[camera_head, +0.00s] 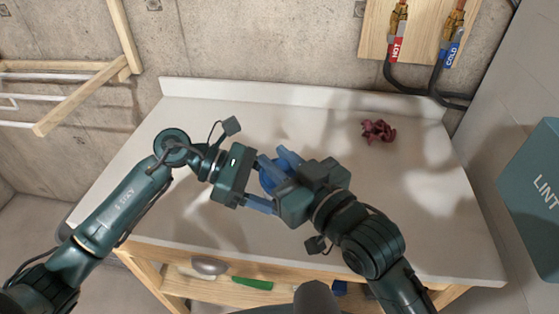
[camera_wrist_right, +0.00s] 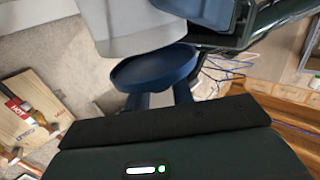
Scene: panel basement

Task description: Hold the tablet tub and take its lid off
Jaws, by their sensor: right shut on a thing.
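In the head view a blue round part of the tablet tub (camera_head: 272,179) shows between my two grippers, above the counter. My left gripper (camera_head: 262,187) comes in from the left with its blue fingers spread to either side of it; its grip is partly hidden. My right gripper (camera_head: 284,178) faces it from the right, shut on the lid. In the right wrist view the dark blue round lid (camera_wrist_right: 150,72) sits at the ends of the right fingers. The pale grey tub body (camera_wrist_right: 130,20) is close above it. I cannot tell whether they touch.
The white counter (camera_head: 400,210) is mostly clear, with a crumpled dark red cloth (camera_head: 378,131) at the back right. Hot and cold pipes (camera_head: 394,45) hang on a wooden board behind. A teal lint box (camera_head: 535,195) stands at the right. A wooden shelf (camera_head: 215,290) lies below the counter.

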